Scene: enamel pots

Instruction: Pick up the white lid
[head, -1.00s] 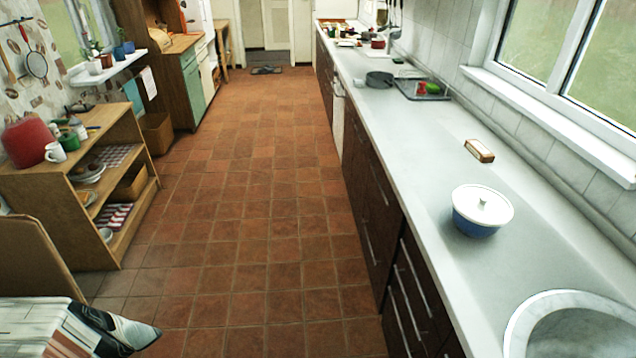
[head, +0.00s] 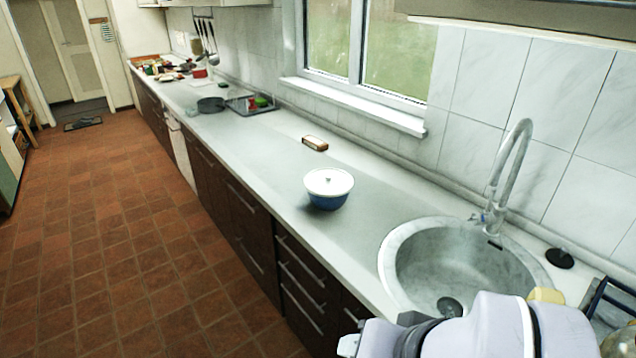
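The white lid (head: 328,180) sits on a blue enamel pot (head: 329,200) and has a small knob in its middle. The pot stands upright on the grey counter, left of the sink. Part of my arm shows at the bottom right, in front of the sink and apart from the pot. My gripper's fingertips cannot be made out in the head view.
A round sink (head: 395,270) with a tall tap (head: 507,170) lies right of the pot. A small brush-like block (head: 315,143) lies behind the pot. A dark pan (head: 211,104) and a tray with vegetables (head: 240,105) stand farther left. The counter around the pot is clear.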

